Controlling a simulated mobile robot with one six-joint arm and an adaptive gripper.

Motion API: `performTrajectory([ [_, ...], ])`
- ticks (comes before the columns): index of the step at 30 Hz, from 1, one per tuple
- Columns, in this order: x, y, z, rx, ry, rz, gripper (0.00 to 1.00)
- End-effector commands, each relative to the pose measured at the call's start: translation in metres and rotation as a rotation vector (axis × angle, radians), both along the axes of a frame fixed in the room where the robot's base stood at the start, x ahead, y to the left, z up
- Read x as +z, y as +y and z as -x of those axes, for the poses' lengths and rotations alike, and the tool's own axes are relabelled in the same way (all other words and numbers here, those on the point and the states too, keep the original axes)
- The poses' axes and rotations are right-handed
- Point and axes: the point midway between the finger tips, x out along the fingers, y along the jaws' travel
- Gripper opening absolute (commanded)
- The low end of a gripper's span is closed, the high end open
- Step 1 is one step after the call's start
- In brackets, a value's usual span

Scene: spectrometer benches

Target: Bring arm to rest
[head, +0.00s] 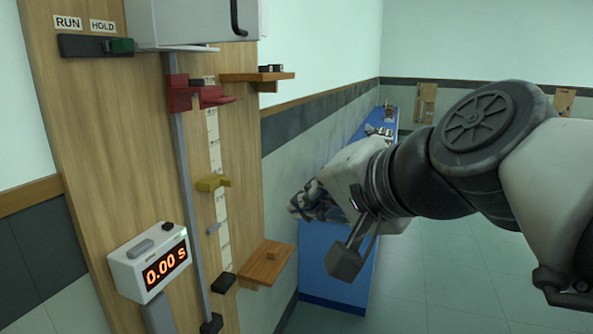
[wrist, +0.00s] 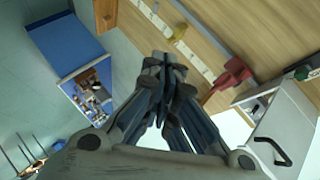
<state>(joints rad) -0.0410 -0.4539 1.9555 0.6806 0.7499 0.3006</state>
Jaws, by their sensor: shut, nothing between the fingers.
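My gripper (head: 312,200) reaches in from the right in the head view, in front of the blue bench and to the right of the wooden board (head: 110,150). In the wrist view my gripper (wrist: 163,62) has its fingers drawn together, with nothing between them. It is apart from the board and its fittings. My arm is bent and raised in free air, coming from the right edge of the head view.
The board carries a red clamp (head: 195,93), a yellow pointer (head: 212,183), wooden shelves (head: 265,263) and a timer (head: 148,262) reading 0.00 s. A white cabinet (head: 190,20) is at its top. A blue bench (head: 335,262) stands behind my gripper. Floor at right looks clear.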

Motion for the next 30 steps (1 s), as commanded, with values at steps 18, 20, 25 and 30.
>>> performTrajectory([
  [18,-0.350,-0.116,0.167,0.288,0.338,0.824,0.00],
  [20,-0.359,-0.120,0.173,0.302,0.351,0.848,0.00],
  [25,-0.363,-0.124,0.177,0.313,0.361,0.868,0.00],
  [30,-0.362,-0.123,0.177,0.313,0.361,0.866,0.00],
])
